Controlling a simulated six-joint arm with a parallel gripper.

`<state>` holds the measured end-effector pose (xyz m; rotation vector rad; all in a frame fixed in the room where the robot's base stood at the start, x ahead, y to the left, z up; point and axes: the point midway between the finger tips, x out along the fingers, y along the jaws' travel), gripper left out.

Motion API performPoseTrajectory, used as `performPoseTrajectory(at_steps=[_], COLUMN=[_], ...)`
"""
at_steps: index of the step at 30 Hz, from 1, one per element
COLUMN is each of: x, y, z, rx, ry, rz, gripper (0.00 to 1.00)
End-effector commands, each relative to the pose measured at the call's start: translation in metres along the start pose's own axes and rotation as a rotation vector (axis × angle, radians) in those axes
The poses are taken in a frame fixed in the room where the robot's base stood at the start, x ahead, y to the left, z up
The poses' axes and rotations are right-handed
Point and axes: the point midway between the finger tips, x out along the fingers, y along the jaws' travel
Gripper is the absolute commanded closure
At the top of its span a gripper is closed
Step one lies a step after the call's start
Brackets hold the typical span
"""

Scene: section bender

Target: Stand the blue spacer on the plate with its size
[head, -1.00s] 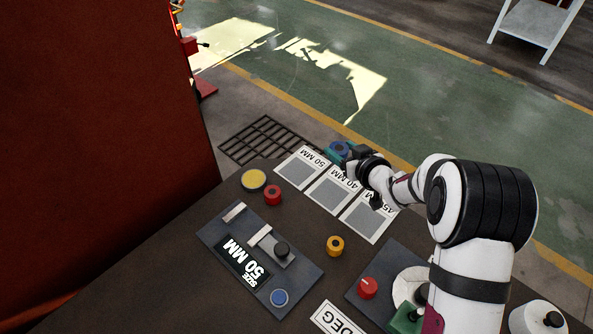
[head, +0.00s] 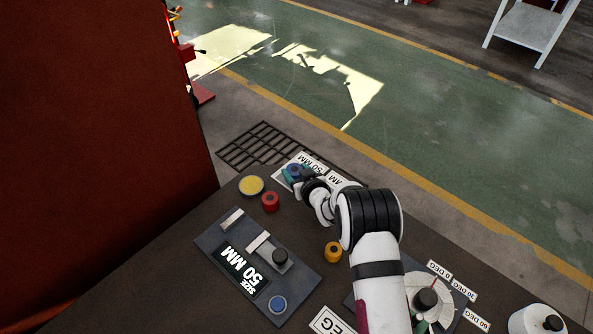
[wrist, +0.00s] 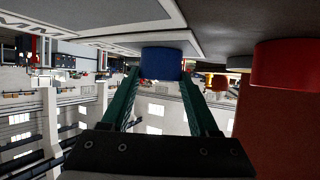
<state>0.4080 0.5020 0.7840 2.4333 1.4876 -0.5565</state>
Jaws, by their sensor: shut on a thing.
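The blue spacer (head: 294,170) is a short ring between the fingertips of my gripper (head: 298,174), over the 50 MM plate (head: 278,180) in the head view. My gripper is shut on it. In the wrist view, which is upside down, the spacer (wrist: 161,62) sits between the two green fingers, close against the plate surface (wrist: 120,22). I cannot tell whether it touches. The display (head: 242,269) reads SIZE 50 MM. My arm partly hides the 40 MM plate and covers the other plate.
A red spacer (head: 270,202) and a yellow disc (head: 251,186) stand close to the left of the 50 MM plate; the red one also shows in the wrist view (wrist: 287,65). An orange spacer (head: 333,252) stands beside my arm. A control panel (head: 215,242) lies in front.

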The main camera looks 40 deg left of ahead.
Motion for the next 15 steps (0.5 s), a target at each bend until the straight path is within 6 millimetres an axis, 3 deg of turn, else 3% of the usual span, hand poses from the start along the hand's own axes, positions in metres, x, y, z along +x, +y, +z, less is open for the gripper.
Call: performPoseTrajectory(at_steps=[1,2,3,6,15], x=[0.0007,0.0005,0.0004,0.0004,-0.0006], y=[0.0000,0.0000,0.0000,0.0001,0.0001], z=[0.0013,0.0013,0.0012,0.0011,-0.0011], rx=[0.000,0.000,0.000,0.000,0.000], ry=[0.000,0.000,0.000,0.000,0.000], rz=[0.000,0.000,0.000,0.000,0.000], gripper=[1.00,0.34,0.26,0.09,0.09])
